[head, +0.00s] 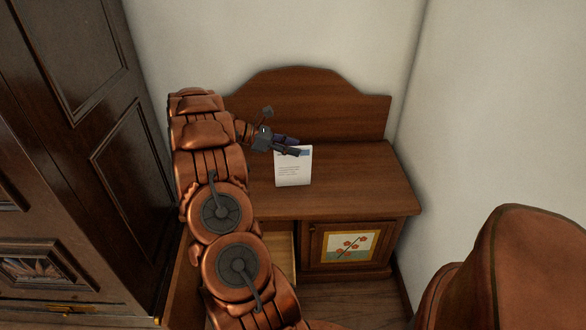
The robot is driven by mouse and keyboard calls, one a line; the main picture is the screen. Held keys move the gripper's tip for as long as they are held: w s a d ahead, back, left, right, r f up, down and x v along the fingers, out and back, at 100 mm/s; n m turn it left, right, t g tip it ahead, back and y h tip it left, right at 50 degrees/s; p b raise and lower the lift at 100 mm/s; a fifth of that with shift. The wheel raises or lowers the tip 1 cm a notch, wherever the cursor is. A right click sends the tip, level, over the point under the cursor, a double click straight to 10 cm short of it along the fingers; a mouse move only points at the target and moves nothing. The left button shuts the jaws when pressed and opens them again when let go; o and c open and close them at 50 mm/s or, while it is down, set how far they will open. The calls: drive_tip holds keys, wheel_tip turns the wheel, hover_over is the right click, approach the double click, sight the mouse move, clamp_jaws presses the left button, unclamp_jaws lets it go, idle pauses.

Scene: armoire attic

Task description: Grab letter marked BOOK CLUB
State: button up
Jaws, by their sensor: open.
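A white letter (293,171) with small dark lines of text shows near the middle of the head view, over the top of the wooden cabinet (350,185). A blue patch marks its upper edge. The writing is too small to read, so I cannot tell whether it says BOOK CLUB. My gripper (292,146) is open at the letter's top edge, its dark fingers reaching in from the left. One finger overlaps the letter's upper left corner. I cannot tell whether the fingers touch it, or whether the letter stands upright or is raised off the cabinet top.
The cabinet has a tall curved backboard (310,100) against the wall. Its lower right door bears a flower picture (350,246). A compartment or drawer (281,250) stands open at lower left, partly behind my arm. A dark armoire (75,130) stands close at left. The cabinet top's right side is clear.

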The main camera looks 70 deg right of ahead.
drive_tip(key=shift+s+d+f, duration=0.25)
drive_tip(key=shift+s+f, duration=0.05)
drive_tip(key=shift+s, duration=0.3)
drive_tip(key=shift+c, duration=0.4)
clamp_jaws()
